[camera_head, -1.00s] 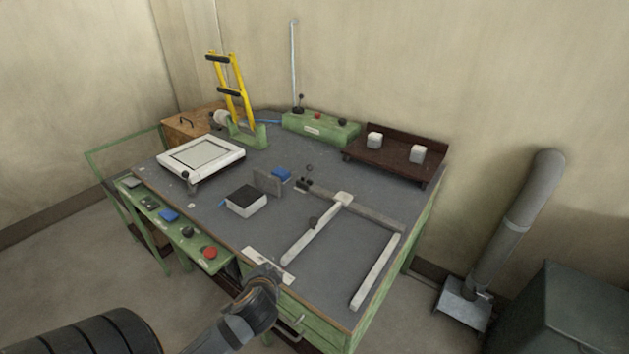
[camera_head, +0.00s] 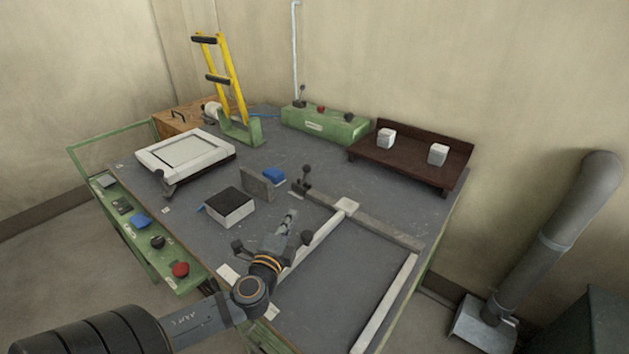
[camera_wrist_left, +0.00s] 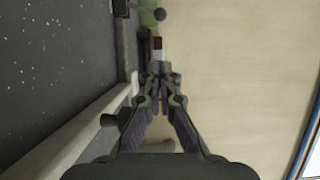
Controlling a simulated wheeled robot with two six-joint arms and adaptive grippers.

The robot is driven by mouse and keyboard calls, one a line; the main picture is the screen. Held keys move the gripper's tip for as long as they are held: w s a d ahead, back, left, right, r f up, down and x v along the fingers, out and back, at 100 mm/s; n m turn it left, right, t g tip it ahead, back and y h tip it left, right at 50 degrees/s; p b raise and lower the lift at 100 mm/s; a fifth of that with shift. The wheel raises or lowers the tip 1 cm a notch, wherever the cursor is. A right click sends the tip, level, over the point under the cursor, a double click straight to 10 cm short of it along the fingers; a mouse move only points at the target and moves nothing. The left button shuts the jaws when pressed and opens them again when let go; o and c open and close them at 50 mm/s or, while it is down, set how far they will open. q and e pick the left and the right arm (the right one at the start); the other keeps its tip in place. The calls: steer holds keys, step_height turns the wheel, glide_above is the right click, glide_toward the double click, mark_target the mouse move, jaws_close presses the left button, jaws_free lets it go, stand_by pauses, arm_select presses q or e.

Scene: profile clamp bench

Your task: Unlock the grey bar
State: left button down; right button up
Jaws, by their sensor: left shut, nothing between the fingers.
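A light grey bar (camera_head: 324,230) runs across the bench top from a pale block (camera_head: 347,206), with a dark knob (camera_head: 306,238) at its side. I cannot tell for sure which one is the grey bar of the task. My left gripper (camera_head: 292,215) is shut and empty, beside the light bar, partly covering its near part. In the left wrist view the shut fingers (camera_wrist_left: 158,76) show right of the light bar (camera_wrist_left: 75,135) and its knob (camera_wrist_left: 109,120).
A second light bar (camera_head: 386,305) lies at the right. A brown tray (camera_head: 400,165) and a green control box (camera_head: 325,127) are at the back.

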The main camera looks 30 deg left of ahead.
arm_select(q)
steer(key=shift+w+a+f, duration=0.1)
steer(key=shift+w+f, duration=0.05)
steer(key=shift+w, duration=0.05)
steer(key=p, duration=0.2)
glide_toward(304, 176)
steer(key=w+r, duration=0.1)
steer(key=w, duration=0.1)
steer(key=w+d+r, duration=0.1)
steer(key=w, duration=0.2)
steer(key=w+r, duration=0.1)
steer(key=w, duration=0.1)
steer(key=shift+w+d, duration=0.3)
steer(key=shift+w, duration=0.05)
arm_select(e)
steer(key=shift+w+r, duration=0.25)
steer(key=shift+r, duration=0.35)
steer(key=shift+w+r, duration=0.25)
steer(key=shift+r, duration=0.3)
arm_select(q)
steer(key=shift+r, duration=0.1)
arm_select(e)
steer(key=shift+d, duration=0.1)
steer(key=shift+r, duration=0.1)
